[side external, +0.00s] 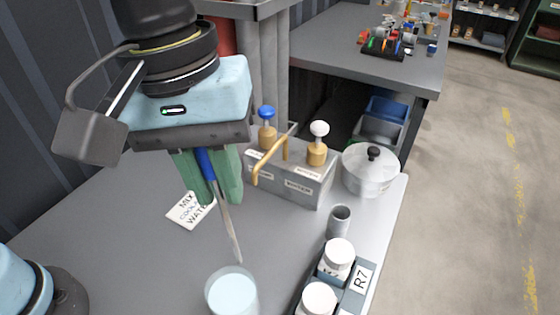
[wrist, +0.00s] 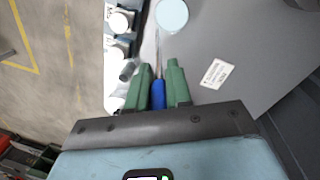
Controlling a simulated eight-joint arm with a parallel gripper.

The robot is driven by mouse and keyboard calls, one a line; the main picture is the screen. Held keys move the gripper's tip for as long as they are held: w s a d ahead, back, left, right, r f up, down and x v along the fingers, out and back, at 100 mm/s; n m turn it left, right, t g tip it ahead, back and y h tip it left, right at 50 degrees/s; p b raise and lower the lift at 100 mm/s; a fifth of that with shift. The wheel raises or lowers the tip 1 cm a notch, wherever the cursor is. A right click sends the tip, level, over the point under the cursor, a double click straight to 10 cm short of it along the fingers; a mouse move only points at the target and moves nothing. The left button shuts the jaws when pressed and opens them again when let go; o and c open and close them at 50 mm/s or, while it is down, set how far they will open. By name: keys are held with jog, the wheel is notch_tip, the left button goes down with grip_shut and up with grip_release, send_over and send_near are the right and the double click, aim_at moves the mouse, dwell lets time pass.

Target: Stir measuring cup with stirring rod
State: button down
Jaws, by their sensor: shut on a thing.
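My gripper (side external: 207,180) has green fingers shut on the blue handle of the stirring rod (side external: 226,220). The rod's thin metal shaft slants down toward the cup. The measuring cup (side external: 232,291) stands on the grey table at the bottom of the side view and holds a pale blue-white liquid. The rod tip appears above and just behind the cup's rim, and I cannot tell if it is inside. In the wrist view the rod (wrist: 158,60) points up from between the fingers (wrist: 158,88) toward the round cup (wrist: 172,15).
A grey box (side external: 292,180) with blue-topped and white-topped valves and a yellow handle stands behind. A lidded pot (side external: 371,169) is to its right. A small grey cylinder (side external: 338,221) and a rack with white-capped bottles (side external: 337,257) stand right of the cup. A label card (side external: 188,211) lies flat.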

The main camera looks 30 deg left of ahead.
notch_tip(320, 180, down, 15)
jog(key=s+a, duration=0.1)
jog(key=shift+s, duration=0.25)
dwell(1.6)
jog(key=shift+s, duration=0.2)
